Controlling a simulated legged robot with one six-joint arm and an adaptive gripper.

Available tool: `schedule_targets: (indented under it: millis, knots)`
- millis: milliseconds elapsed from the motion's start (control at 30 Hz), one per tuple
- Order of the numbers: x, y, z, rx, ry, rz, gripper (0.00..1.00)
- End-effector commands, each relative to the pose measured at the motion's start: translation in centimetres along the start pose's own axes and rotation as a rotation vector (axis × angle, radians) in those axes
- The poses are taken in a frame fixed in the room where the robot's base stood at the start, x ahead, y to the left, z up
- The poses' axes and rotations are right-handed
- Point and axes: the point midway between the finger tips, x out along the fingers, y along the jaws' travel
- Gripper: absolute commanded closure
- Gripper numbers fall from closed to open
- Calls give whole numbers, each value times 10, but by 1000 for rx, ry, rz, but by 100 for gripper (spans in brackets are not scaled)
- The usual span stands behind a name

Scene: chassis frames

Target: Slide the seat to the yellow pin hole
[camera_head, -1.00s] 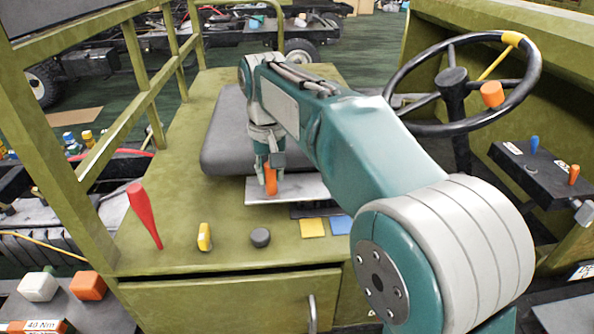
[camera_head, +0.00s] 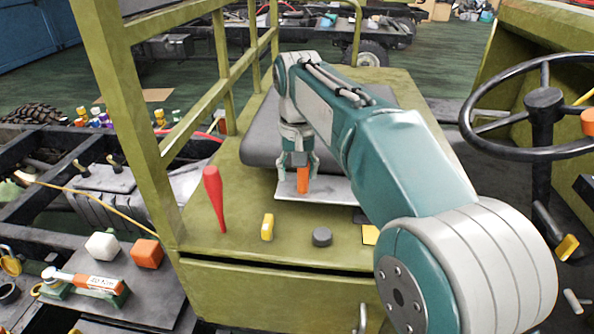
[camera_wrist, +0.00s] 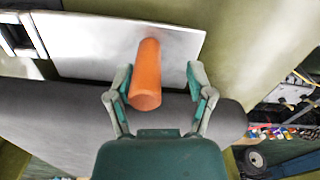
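The seat is a dark grey cushion (camera_head: 262,142) on the green deck; it also shows in the wrist view (camera_wrist: 60,115). A pale metal plate (camera_head: 338,190) juts from its front edge, with an upright orange handle (camera_head: 303,181) on it. My gripper (camera_head: 298,178) points down over the handle. In the wrist view, my gripper (camera_wrist: 160,85) is open, its fingers on either side of the orange handle (camera_wrist: 147,72). The left finger is close to it; a clear gap shows at the right. A yellow square (camera_head: 369,234) lies on the deck, partly hidden by my arm. No pin hole is visible.
A red handle (camera_head: 214,200), a yellow piece (camera_head: 267,227) and a dark knob (camera_head: 322,237) stand along the deck's front. Green rails (camera_head: 140,120) rise at left. A steering wheel (camera_head: 535,105) is at right.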

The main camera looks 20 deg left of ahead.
Motion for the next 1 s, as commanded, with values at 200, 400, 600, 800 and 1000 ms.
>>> schedule_targets:
  millis: [200, 400, 600, 800, 1000]
  knots:
    - [-6, 2, 0, 2, 2, 0, 32]
    - [-34, -2, -2, 1, 3, 2, 32]
    - [-63, -3, -3, 0, 1, 2, 32]
    - [-88, -2, -3, 0, 1, 1, 32]
    - [-104, -3, -4, 0, 1, 1, 32]
